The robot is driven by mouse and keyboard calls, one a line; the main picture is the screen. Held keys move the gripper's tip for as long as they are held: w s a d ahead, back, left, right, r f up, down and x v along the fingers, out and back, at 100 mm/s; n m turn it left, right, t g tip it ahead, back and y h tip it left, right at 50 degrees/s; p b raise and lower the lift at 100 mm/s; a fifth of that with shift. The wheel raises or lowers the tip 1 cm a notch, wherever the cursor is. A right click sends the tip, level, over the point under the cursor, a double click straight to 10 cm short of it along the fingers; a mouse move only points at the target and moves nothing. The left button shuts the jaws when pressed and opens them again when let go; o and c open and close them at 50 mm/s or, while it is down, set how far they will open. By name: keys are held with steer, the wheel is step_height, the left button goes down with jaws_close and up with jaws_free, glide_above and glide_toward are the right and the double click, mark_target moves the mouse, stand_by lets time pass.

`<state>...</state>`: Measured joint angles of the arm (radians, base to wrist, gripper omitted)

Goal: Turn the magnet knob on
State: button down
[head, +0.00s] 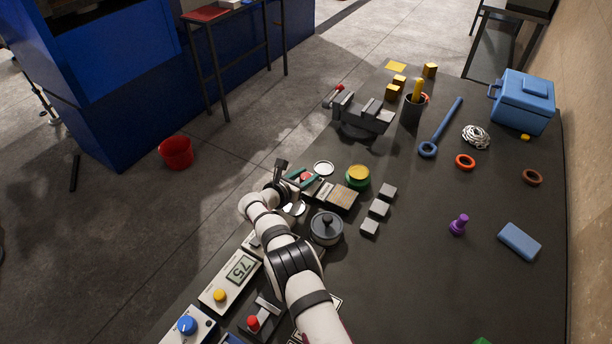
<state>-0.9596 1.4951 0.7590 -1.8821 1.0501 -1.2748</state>
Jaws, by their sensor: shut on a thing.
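My gripper (299,180) is at the far end of my white arm, left of the table's middle. Its green fingers are small in this view and seem closed around a small red piece (306,177), which looks like the magnet knob. The red piece sits at the left end of a low grey block (324,191). A tan plate (342,198) lies at the right of that block. The fingers cover part of the red piece, so I cannot tell which way it is turned.
A lidded grey pot (326,228) stands right of my arm. A green-and-yellow round thing (358,174) and a pale disc (323,167) are close to the gripper. A vise (360,113) is farther back. A display box (230,283) and a blue knob (187,326) are at lower left.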

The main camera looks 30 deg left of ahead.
steer(key=shift+a+r, duration=0.15)
steer(key=shift+r, duration=0.1)
stand_by(0.3)
steer(key=c, duration=0.8)
jaws_free()
steer(key=o, duration=0.4)
steer(key=shift+f, duration=0.1)
steer(key=shift+c, duration=0.2)
steer(key=v, duration=1.5)
steer(key=shift+s+d, duration=0.2)
steer(key=shift+s, duration=0.15)
steer(key=shift+d+n+y, duration=0.7)
steer(key=shift+d+y, duration=0.3)
steer(key=x, duration=1.5)
steer(key=shift+w+f, duration=0.15)
steer(key=shift+w, duration=0.1)
